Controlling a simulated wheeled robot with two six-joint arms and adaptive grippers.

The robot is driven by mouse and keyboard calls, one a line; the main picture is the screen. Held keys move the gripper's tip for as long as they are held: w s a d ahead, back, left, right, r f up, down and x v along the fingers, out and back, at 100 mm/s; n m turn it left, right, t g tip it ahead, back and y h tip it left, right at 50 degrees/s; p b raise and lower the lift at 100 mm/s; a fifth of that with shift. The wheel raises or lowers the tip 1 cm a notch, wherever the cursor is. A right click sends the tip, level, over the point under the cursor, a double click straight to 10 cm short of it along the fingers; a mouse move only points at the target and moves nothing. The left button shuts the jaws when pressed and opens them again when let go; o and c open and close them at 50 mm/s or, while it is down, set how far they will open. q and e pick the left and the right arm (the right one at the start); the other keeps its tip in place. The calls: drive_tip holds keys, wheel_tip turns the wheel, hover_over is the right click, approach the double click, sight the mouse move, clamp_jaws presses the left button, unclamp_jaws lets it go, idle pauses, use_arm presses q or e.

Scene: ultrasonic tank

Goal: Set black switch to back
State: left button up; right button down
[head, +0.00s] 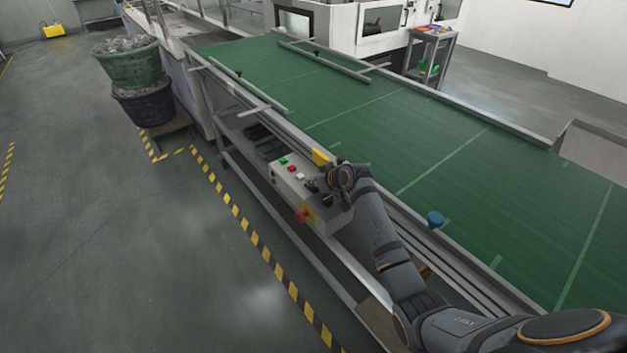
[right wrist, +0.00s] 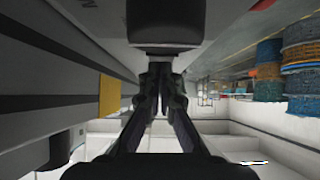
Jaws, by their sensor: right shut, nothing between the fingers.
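A grey control box (head: 285,181) is mounted along the near side of the green conveyor. My right gripper (head: 322,190) is over the right part of its top face, with its fingers closed and empty. In the right wrist view the fingertips (right wrist: 160,75) meet. A dark block (right wrist: 165,25) is close above them there; I cannot tell whether it is the black switch. In the head view the dark gripper covers that end of the box, so the black switch and its position cannot be made out. My left gripper is out of view.
The box carries a green button (head: 283,160), a red button (head: 292,168) and a red emergency stop (head: 302,216) on its front. The conveyor (head: 400,130) has metal side rails. Open floor lies to the left.

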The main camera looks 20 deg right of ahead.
drive_tip(key=shift+w+a+r, duration=0.15)
drive_tip(key=shift+w+a, duration=0.1)
drive_tip(key=shift+w, duration=0.5)
drive_tip(key=shift+r, duration=0.1)
drive_tip(key=r+p, duration=0.4)
drive_tip(key=shift+w+a+r, duration=0.1)
drive_tip(key=shift+w+r, duration=0.2)
drive_tip(key=shift+w, duration=0.05)
wheel_tip(320, 180, up, 6)
drive_tip(key=b, duration=0.2)
hover_over(319, 195)
drive_tip(key=shift+s+r, duration=0.35)
drive_tip(key=shift+r, duration=0.25)
